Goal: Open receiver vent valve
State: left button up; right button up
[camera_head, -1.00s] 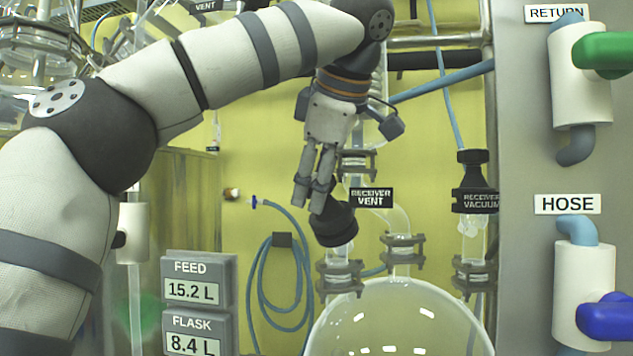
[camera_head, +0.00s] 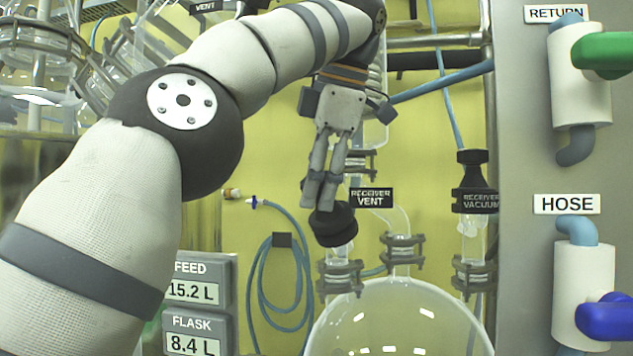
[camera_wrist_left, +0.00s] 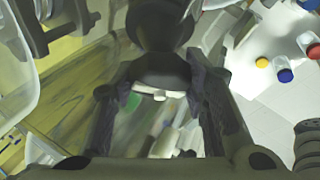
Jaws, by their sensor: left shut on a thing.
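The receiver vent valve's black knob (camera_head: 335,227) sits on a clear glass neck above the round glass receiver (camera_head: 395,320). The white-on-black "RECEIVER VENT" label (camera_head: 372,198) is just right of it. My left gripper (camera_head: 322,200) reaches down from above with its fingertips at the knob's upper part, shut on it. In the left wrist view the dark knob (camera_wrist_left: 160,30) shows at the top middle, beyond and between the two fingers (camera_wrist_left: 160,90). The exact finger contact is hard to see. My right gripper is not in view.
The black "RECEIVER VACUUM" valve (camera_head: 475,185) stands to the right on its own glass neck. Metal clamps (camera_head: 341,277) ring the glass necks close by. A blue hose coil (camera_head: 283,280) hangs on the yellow wall. Feed and flask displays (camera_head: 198,335) are at the lower left.

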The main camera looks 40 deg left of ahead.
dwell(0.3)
pick_arm(q)
jog(key=o, duration=1.2)
